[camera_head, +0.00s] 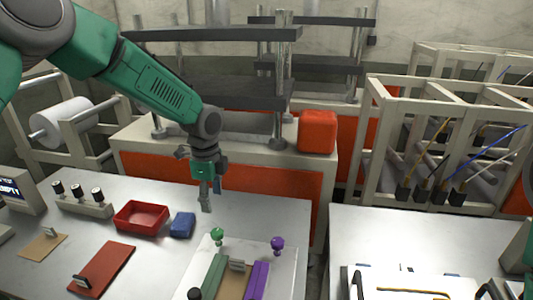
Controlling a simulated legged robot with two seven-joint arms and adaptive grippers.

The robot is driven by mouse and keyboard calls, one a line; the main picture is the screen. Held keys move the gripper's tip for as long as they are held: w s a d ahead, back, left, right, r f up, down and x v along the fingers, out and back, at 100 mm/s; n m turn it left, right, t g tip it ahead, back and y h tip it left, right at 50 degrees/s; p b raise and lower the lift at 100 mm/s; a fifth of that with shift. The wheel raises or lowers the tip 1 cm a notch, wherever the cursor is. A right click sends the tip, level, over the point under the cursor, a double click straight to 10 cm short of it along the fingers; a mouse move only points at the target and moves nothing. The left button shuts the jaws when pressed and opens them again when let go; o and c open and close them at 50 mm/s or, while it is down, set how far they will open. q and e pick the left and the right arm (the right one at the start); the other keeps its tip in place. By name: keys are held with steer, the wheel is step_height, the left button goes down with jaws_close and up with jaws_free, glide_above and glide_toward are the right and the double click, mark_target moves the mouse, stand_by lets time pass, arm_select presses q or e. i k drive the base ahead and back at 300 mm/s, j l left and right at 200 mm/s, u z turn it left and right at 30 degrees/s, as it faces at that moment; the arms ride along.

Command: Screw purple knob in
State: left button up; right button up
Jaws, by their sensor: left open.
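The purple knob (277,243) stands upright at the back right of a white board (287,264) on the table. A purple bar (256,282) lies in front of it. A green knob (217,236) stands at the board's back left, with a green bar (208,276) in front. My left gripper (209,193) points down, open and empty, above the table behind the board. It is up and left of the purple knob, apart from it. A green part of my right arm shows at the right edge; its gripper is out of view.
A red tray (141,217), a blue block (182,225) and a red plate (101,270) lie left of the board. A holder with several black knobs (83,203) stands further left. An orange box (317,132) and a press frame stand behind. A gap separates the two tables.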

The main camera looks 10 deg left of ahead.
mark_target(278, 243)
steer(key=k, duration=1)
